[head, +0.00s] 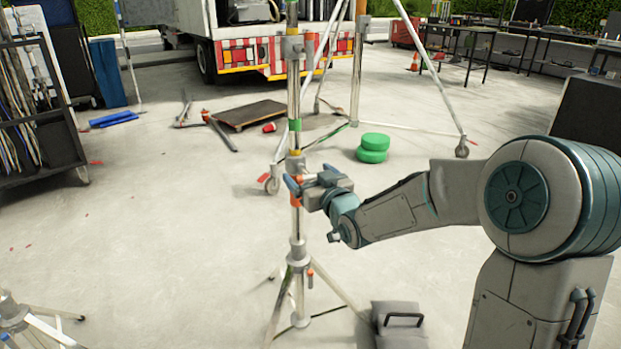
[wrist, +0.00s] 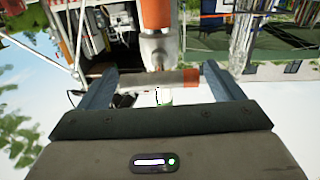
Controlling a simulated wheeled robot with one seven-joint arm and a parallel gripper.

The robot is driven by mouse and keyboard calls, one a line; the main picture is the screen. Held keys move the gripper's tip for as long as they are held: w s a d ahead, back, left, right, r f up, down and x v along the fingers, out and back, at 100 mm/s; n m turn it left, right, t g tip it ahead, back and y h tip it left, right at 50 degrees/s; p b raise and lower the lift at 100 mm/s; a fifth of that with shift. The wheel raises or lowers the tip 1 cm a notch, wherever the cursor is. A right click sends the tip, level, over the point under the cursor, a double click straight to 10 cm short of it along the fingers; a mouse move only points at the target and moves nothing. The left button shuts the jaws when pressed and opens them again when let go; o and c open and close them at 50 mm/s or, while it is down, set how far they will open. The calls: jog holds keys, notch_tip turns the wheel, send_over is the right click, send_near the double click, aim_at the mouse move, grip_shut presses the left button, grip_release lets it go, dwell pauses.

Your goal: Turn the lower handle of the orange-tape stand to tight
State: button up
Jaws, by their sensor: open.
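The stand with orange tape (head: 295,205) rises upright on tripod legs in the middle of the head view. My gripper (head: 306,178) is at its pole, just below a grey collar (head: 295,163). In the wrist view my gripper (wrist: 160,70) is open, with one blue-grey finger on each side. A handle bar (wrist: 150,79) with an orange right end lies crosswise between the fingers, in front of the collar (wrist: 160,48). Orange tape (wrist: 156,12) wraps the pole beyond. Whether a finger touches the bar I cannot tell. In the head view my gripper hides most of this handle.
Another collar with an orange handle (head: 309,48) sits high on the pole, and a small orange handle (head: 311,277) is near the tripod. Green discs (head: 373,148) lie behind.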

jog(key=c, duration=1)
jog(key=shift+m, duration=0.4)
jog(key=m+p, duration=0.2)
jog(key=shift+d+r+m, duration=0.1)
jog(key=shift+m, duration=0.3)
jog(key=m+p, duration=0.2)
jog(key=m, duration=0.2)
jog(key=shift+w+m+p, duration=0.1)
jog(key=shift+m+p, duration=0.25)
jog(key=shift+m, duration=0.05)
jog(key=m+p, duration=0.2)
jog(key=m, duration=0.2)
jog(key=shift+d, duration=0.15)
jog(key=shift+f+m+p, duration=0.15)
jog(key=shift+m+p, duration=0.4)
jog(key=shift+m, duration=0.4)
jog(key=shift+f+m+p, duration=0.1)
jog(key=shift+m+p, duration=0.4)
jog(key=shift+m, duration=0.45)
